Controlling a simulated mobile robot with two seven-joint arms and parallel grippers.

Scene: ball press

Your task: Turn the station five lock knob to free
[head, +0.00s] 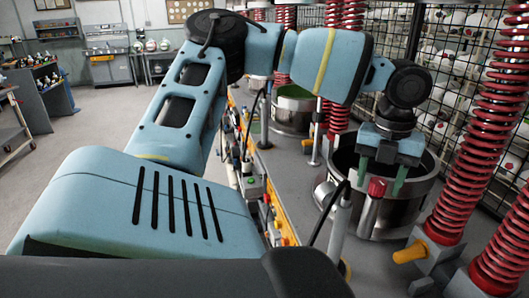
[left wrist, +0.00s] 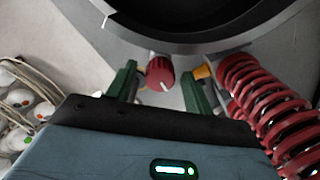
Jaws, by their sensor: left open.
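A red knob (head: 377,187) with a dark metal shank stands at the near side of a round steel pot (head: 425,180). In the left wrist view the red knob (left wrist: 160,72) shows a white mark on its face. My left gripper (head: 380,178) is open, with its green fingers pointing down over the pot's near part. In the left wrist view the left gripper (left wrist: 158,78) has one finger on each side of the knob, with gaps visible. I cannot tell the depth between fingertips and knob. No station number is readable. My right gripper is not in view.
A yellow-orange handle (head: 410,252) sits beside the pot, close to a red coil spring (head: 492,120). Another spring (head: 348,20) and a second pot (head: 293,108) stand farther back. A wire mesh fence (head: 445,60) closes the right side.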

